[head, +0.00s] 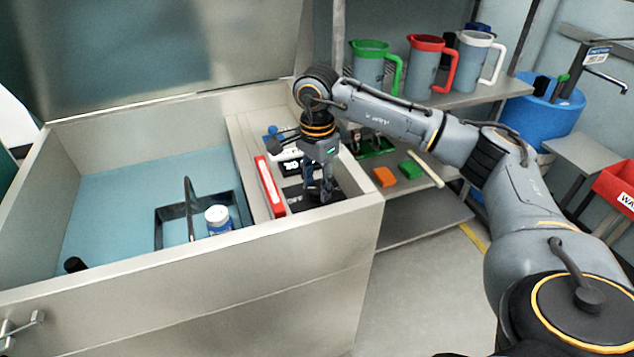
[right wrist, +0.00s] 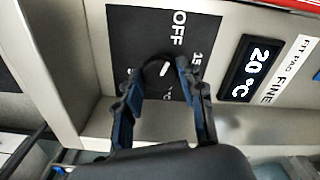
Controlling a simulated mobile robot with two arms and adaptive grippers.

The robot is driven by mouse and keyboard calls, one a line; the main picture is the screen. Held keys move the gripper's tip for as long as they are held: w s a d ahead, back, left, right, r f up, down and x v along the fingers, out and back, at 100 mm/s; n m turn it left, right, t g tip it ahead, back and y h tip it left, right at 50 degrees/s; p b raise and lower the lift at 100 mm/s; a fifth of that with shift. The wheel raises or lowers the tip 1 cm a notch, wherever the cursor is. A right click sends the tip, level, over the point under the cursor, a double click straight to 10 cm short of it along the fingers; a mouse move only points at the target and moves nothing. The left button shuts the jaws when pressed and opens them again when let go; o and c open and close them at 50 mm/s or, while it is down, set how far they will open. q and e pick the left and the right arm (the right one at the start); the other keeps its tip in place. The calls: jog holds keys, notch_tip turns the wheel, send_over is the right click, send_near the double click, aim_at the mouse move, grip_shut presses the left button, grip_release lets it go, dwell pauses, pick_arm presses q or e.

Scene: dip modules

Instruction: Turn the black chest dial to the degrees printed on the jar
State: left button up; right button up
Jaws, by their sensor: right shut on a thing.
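The black dial (right wrist: 158,72) with a white pointer mark sits on a black plate (right wrist: 130,30) printed "OFF" and a partly hidden "15". My right gripper (right wrist: 155,68) is shut on the dial, one finger on each side. In the head view my right gripper (head: 320,192) reaches down onto the panel at the chest's right end. My left gripper is not in view.
The chest (head: 250,247) has its lid (head: 170,50) raised. A red and white box (head: 270,186) lies beside the panel. A shelf at the right holds green (head: 372,65), red (head: 425,65) and white (head: 475,62) jugs, with orange and green blocks below.

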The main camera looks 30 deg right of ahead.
jog(key=shift+m, duration=0.9)
jog(key=m, duration=1.2)
jog(key=shift+m, duration=0.3)
jog(key=m+p, duration=0.1)
jog(key=m, duration=0.2)
jog(key=shift+r+m, duration=0.1)
jog(key=shift+m, duration=0.2)
jog(key=m, duration=0.3)
jog(key=shift+m, duration=0.3)
jog(key=m+p, duration=0.1)
jog(key=m, duration=0.5)
jog(key=shift+w, duration=0.1)
